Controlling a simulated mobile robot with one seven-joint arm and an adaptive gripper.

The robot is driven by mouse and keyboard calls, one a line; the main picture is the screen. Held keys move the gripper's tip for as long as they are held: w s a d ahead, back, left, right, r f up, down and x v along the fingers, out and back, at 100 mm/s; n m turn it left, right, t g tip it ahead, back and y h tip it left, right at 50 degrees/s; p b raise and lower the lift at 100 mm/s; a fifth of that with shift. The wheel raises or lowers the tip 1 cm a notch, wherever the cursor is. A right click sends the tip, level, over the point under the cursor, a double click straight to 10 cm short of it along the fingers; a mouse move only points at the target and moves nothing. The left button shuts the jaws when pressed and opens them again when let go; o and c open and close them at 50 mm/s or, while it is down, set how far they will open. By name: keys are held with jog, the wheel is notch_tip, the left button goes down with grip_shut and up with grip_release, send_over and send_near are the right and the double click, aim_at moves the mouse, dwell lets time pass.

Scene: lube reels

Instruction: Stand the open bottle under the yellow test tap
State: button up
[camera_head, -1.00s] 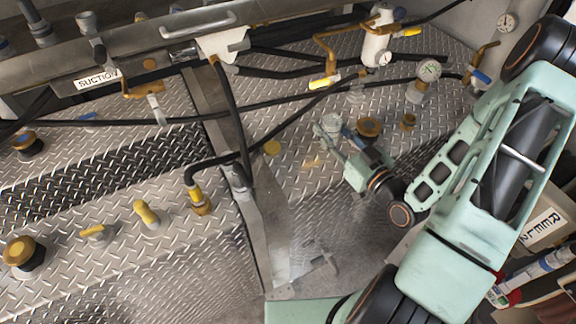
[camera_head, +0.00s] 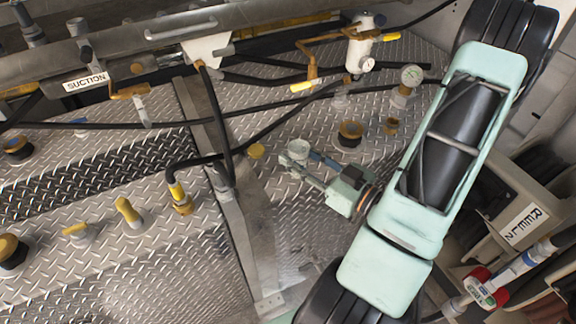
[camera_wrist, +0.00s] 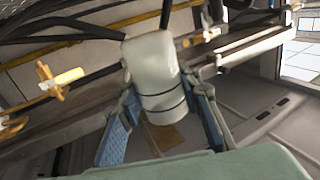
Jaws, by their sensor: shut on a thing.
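A pale, whitish bottle (camera_wrist: 155,75) stands roughly upright, slightly tilted in the picture, between the blue-padded fingers of my gripper (camera_wrist: 165,120) in the wrist view. My gripper (camera_head: 303,158) is shut on it, and the bottle (camera_head: 298,148) shows small at its tip in the head view. Its mouth is not clear. A tap with a yellow handle (camera_head: 303,86) hangs on a brass pipe beside a white filter body, above and apart from the bottle in the head view. A brass tap with a pale yellow handle (camera_wrist: 68,78) is left of the bottle in the wrist view; I cannot tell whether it is the same one.
Black hoses (camera_head: 190,123) cross above the diamond-plate deck (camera_head: 110,290). Several yellow fittings (camera_head: 128,210) are at left. The REEL 2 box (camera_head: 524,222) is at right.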

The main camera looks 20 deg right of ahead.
jog(key=shift+w+d+f+b, duration=0.2)
jog(key=shift+w+f+b, duration=0.2)
jog(key=shift+w+b, duration=0.15)
jog(key=shift+w+d+f+b, duration=0.15)
jog(key=shift+w+f+b, duration=0.25)
jog(key=shift+b, duration=0.15)
jog(key=w+d+f+b, duration=0.1)
jog(key=w+f+b, duration=0.1)
jog(key=w+b, duration=0.1)
jog(key=w+d+f+b, duration=0.1)
jog(key=w+f+b, duration=0.2)
jog(key=b, duration=0.3)
jog(key=w+d+f+b, duration=0.1)
jog(key=w+f+b, duration=0.1)
jog(key=w+b, duration=0.2)
jog(key=shift+w+f+b, duration=0.25)
jog(key=shift+b, duration=0.05)
jog(key=shift+w+f, duration=0.15)
jog(key=shift+f, duration=0.1)
jog(key=shift+w+d+f+b, duration=0.1)
jog(key=shift+f+b, duration=0.65)
jog(key=shift+f, duration=0.05)
jog(key=shift+w+d+f+b, duration=0.1)
jog(key=shift+f+b, duration=0.65)
jog(key=shift+f, duration=0.05)
jog(key=shift+f, duration=0.15)
